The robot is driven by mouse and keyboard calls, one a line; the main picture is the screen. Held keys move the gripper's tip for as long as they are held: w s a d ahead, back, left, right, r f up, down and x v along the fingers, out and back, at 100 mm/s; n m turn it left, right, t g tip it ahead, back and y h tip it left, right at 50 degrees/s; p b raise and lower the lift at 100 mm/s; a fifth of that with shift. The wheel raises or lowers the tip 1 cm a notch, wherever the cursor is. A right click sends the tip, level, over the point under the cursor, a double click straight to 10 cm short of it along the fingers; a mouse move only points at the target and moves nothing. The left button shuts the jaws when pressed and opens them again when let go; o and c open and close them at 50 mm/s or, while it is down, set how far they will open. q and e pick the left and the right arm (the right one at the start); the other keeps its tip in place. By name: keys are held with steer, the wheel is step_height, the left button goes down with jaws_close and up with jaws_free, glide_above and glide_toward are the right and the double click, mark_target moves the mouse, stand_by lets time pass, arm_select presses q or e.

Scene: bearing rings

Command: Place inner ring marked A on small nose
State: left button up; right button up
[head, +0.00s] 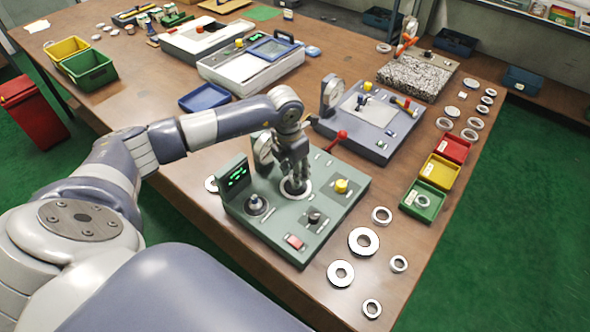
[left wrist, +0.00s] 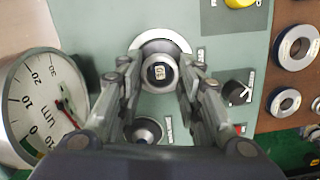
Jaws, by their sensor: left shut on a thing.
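The green-grey gauge fixture (head: 330,222) stands near the front of the bench. My left gripper (head: 296,182) points down at the middle of its top, shut on a pale metal ring (head: 297,193). In the left wrist view the ring (left wrist: 175,46) lies between and just beyond my fingertips (left wrist: 160,72). A dark centre with a small label shows inside it; the mark is not clearly legible. Whether the ring is seated or held slightly above is unclear. A dark round post (head: 256,204) with a metal rim stands beside it; which nose this is cannot be told. My right gripper is out of view.
A dial gauge (left wrist: 42,105) stands close to my left fingers. The fixture also has a red-knobbed lever (head: 337,138), a yellow knob (head: 341,186) and a black selector (head: 314,216). Several loose rings (head: 363,241) lie right of it, near small bins (head: 422,201).

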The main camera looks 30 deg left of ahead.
arm_select(q)
steer(key=shift+f+b, duration=0.5)
steer(key=shift+f, duration=0.2)
steer(key=shift+f+b, duration=0.85)
steer(key=shift+f, duration=0.15)
steer(key=o, duration=1.1)
steer(key=shift+r, duration=0.1)
steer(key=r, duration=0.4)
steer(key=s+r, duration=0.1)
steer(key=r, duration=0.6)
steer(key=shift+s+a+r, duration=0.2)
steer(key=shift+s+r, duration=0.05)
steer(key=shift+r, duration=0.15)
steer(key=shift+f, duration=0.1)
